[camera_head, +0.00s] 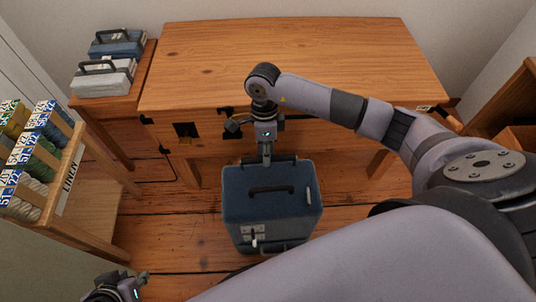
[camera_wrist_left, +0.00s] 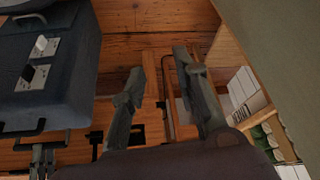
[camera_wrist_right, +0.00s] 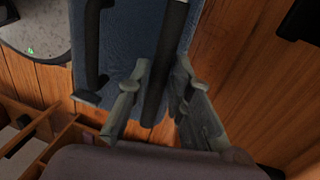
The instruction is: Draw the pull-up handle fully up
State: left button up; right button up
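A blue hard-sided case (camera_head: 262,205) stands on the wooden floor in front of the desk. A dark bar, which looks like the pull-up handle (camera_head: 285,160), lies low along the case's far edge. My right gripper (camera_head: 266,156) points down at that bar. In the right wrist view the handle bar (camera_wrist_right: 168,60) passes between the fingers of my right gripper (camera_wrist_right: 163,72), which stand apart on either side of it. A carry handle (camera_head: 271,190) sits on the case's top. My left gripper (camera_wrist_left: 160,70) is open and empty, low at the left of the case.
The wooden desk (camera_head: 300,60) stands just behind the case. A side table (camera_head: 140,85) with two small cases (camera_head: 103,78) is at the back left. A thread rack (camera_head: 62,190) stands at the left. Bare floor (camera_head: 170,235) lies left of the case.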

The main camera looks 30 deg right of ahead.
grip_shut()
pick_arm(q)
jog(key=shift+s, duration=0.1)
pick_arm(e)
jog(key=shift+r, duration=0.15)
